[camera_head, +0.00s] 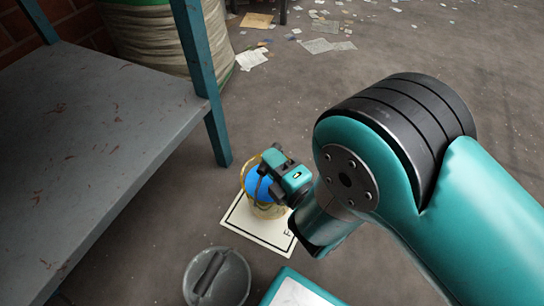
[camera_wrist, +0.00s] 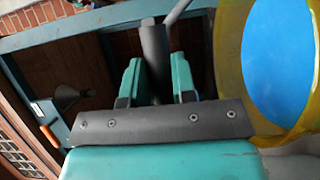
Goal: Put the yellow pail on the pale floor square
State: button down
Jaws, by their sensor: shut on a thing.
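The yellow pail (camera_head: 268,211), with blue inside it, appears upright over the far part of the pale floor square (camera_head: 247,228). I cannot tell whether its base touches the square. My gripper (camera_head: 269,169) is above the pail and hides part of its rim. In the wrist view, my gripper (camera_wrist: 155,75) is shut on the dark round grip of the pail's handle (camera_wrist: 154,45). The yellow pail's rim and wall (camera_wrist: 229,75) fill the right side there. The square is bordered in black, and part of a letter shows on it.
A grey bucket (camera_head: 233,281) with a dark handle grip stands in front of the square. A grey-topped table (camera_head: 90,130) with teal legs is at left. A large pale sack (camera_head: 160,45) stands behind it. Paper scraps litter the far floor; the middle floor is clear.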

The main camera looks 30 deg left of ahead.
jog(key=shift+a+f+b, duration=0.1)
jog(key=shift+f+b, duration=1.25)
jog(key=shift+f, duration=0.7)
jog(key=shift+f, duration=0.15)
jog(key=c, duration=0.9)
grip_release()
jog(key=shift+f, duration=0.15)
jog(key=shift+r+p+v, duration=0.15)
jog(key=shift+p+v, duration=2)
jog(key=shift+v, duration=0.9)
jog(key=shift+r+p+v, duration=0.1)
jog(key=shift+p+v, duration=2)
jog(key=shift+v, duration=0.9)
